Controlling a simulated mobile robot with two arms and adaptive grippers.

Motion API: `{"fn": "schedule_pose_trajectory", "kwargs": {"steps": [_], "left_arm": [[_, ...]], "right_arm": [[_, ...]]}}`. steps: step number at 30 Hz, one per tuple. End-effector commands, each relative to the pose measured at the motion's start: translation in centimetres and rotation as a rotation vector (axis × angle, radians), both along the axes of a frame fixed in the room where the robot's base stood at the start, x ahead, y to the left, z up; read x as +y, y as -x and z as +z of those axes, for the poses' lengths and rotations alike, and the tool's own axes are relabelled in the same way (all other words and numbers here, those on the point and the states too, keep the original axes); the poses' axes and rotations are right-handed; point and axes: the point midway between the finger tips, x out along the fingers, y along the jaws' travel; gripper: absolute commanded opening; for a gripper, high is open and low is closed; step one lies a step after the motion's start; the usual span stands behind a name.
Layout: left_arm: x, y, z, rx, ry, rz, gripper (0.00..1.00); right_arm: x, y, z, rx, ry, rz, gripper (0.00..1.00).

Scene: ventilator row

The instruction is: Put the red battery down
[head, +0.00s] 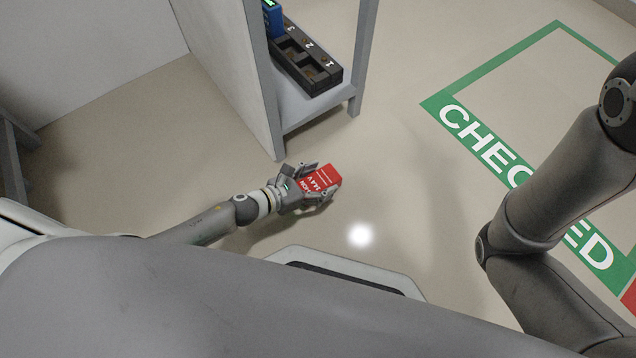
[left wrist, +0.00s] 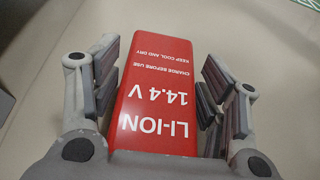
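The red battery (head: 324,177) is a red block with white lettering. It sits between the fingers of my left gripper (head: 314,188), low in front of the shelf unit. In the left wrist view the battery (left wrist: 160,90) reads "LI-ION 14.4 V" and lies lengthwise between the dark finger pads of the left gripper (left wrist: 160,85). The pads flank both its sides, and the gripper looks shut on it. Its far end and underside are not clearly visible. My right gripper is out of view; only links of my right arm show.
A grey shelf unit (head: 233,75) holds a black numbered charger (head: 303,62) with empty slots and a blue device (head: 272,18) at its far end. A green floor marking (head: 505,65) with "CHECKED" lies to the right. The floor between is bare.

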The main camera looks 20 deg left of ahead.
Motion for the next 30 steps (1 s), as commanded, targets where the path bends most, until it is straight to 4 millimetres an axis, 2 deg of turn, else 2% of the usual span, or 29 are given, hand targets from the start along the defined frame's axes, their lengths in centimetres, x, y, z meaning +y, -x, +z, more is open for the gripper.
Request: {"fn": "schedule_pose_trajectory", "kwargs": {"steps": [2,9,15,19,30], "left_arm": [[0.0,0.0,0.0,0.000,0.000,0.000,0.49],[-0.1,-0.1,0.1,-0.002,0.002,0.000,0.19],[0.0,-0.1,0.2,-0.002,0.002,0.000,0.17],[0.0,-0.1,1.1,-0.003,0.001,-0.001,0.17],[0.0,-0.1,6.7,-0.004,0.000,-0.002,0.17]], "right_arm": [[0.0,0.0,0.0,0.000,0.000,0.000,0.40],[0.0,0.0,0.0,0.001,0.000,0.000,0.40],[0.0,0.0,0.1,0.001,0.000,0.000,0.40],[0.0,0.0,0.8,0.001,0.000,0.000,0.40],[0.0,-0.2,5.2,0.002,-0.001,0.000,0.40]]}}
